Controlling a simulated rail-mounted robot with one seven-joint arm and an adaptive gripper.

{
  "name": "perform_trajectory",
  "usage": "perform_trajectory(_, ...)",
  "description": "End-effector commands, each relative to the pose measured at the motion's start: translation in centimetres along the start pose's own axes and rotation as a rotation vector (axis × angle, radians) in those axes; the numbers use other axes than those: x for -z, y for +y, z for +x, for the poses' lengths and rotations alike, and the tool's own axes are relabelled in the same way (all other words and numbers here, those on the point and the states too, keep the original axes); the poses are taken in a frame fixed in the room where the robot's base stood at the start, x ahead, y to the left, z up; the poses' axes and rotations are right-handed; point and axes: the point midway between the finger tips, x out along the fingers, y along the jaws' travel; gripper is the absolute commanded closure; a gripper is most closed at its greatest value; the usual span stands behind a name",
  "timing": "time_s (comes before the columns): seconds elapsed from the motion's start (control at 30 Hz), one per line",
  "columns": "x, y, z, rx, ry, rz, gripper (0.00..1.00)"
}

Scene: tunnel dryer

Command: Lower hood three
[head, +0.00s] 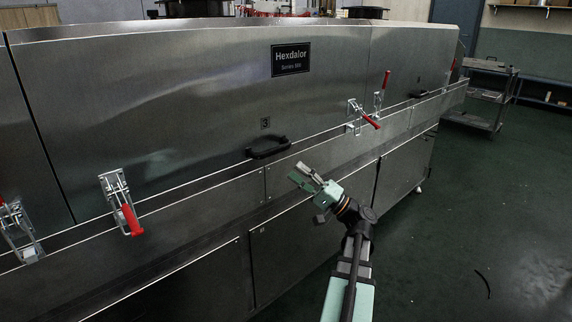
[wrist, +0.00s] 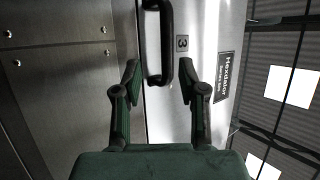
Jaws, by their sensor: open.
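Hood three (head: 190,110) is a large brushed-steel panel with a "3" label (head: 265,123) and a Hexdalor plate (head: 291,59). Its lower edge runs along the dryer's lower body, with no clear gap visible. Its black bar handle (head: 268,147) is near that edge. Red-handled latches stand left (head: 118,200) and right (head: 362,115) of the handle. My gripper (head: 301,176) is open and empty, below and right of the handle in the head view. In the wrist view, the handle (wrist: 158,45) lies ahead, between the directions of the open fingers (wrist: 159,72).
More red-handled latches show at the far left (head: 20,232) and farther right (head: 381,94), on the neighbouring hoods. A grey cart (head: 482,95) stands beyond the dryer's far end. The dark green floor (head: 455,210) on the right is mostly clear.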

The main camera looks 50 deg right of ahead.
Motion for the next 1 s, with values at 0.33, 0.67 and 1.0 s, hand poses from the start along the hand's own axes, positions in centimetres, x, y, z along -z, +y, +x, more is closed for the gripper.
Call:
perform_trajectory(0.33,0.0,0.0,-3.0,-0.001,0.000,0.000,0.59)
perform_trajectory(0.67,0.0,0.0,-3.0,0.000,-0.001,0.000,0.59)
perform_trajectory(1.0,-1.3,2.6,-3.2,-0.122,-0.052,0.097,0.59)
